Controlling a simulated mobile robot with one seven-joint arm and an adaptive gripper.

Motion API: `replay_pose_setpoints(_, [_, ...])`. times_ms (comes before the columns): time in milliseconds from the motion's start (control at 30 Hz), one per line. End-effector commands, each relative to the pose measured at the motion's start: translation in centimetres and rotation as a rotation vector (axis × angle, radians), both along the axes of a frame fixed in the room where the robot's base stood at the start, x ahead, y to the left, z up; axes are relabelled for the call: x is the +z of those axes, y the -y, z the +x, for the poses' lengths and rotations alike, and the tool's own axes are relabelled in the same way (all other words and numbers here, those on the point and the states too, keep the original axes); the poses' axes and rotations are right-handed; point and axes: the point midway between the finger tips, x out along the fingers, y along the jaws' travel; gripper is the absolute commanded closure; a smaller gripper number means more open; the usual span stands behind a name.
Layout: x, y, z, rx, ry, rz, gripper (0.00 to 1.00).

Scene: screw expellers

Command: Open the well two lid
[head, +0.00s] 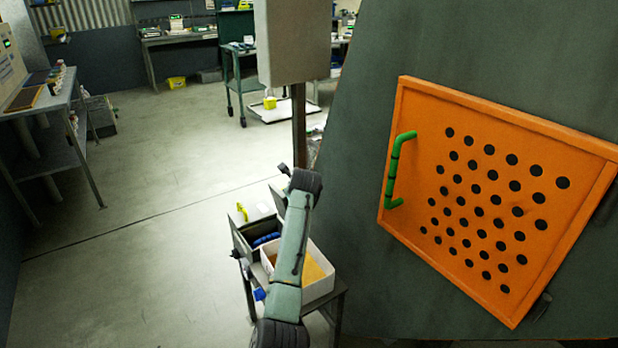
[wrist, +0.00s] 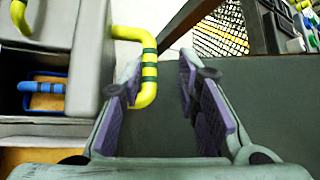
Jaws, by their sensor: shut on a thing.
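In the wrist view, my gripper (wrist: 158,78) has its purple-padded fingers around a yellow handle with dark green bands (wrist: 148,72). The handle lies nearer the left finger and joins a grey block, probably a lid (wrist: 90,45). A second yellow handle (wrist: 18,14) shows at the upper left on a grey surface. Below it is an open well (wrist: 15,75) with a blue-handled item (wrist: 42,88) inside. In the head view, a yellow handle (head: 242,211) stands on the grey well unit (head: 240,240). My arm hides much of the unit there. Well numbers are not readable.
A white bin (head: 325,285) with orange-yellow contents stands beside the unit. A large dark machine with an orange perforated door (head: 490,190) and green handle (head: 396,170) fills the right side. A grey post and box (head: 293,40) stand behind. The floor (head: 130,240) at left is clear.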

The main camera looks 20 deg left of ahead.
Motion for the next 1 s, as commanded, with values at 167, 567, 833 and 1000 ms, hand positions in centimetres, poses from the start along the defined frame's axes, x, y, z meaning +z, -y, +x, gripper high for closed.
replay_pose_setpoints(167, [1.5, 2.4, 0.0, -0.026, 0.005, -0.008, 0.8])
replay_pose_setpoints(567, [3.5, 3.5, -1.4, -0.021, 0.009, -0.007, 0.8])
replay_pose_setpoints(833, [4.7, 4.3, -2.2, -0.018, 0.009, -0.004, 0.8])
replay_pose_setpoints(1000, [5.5, 4.9, -2.8, -0.017, 0.01, -0.004, 0.8])
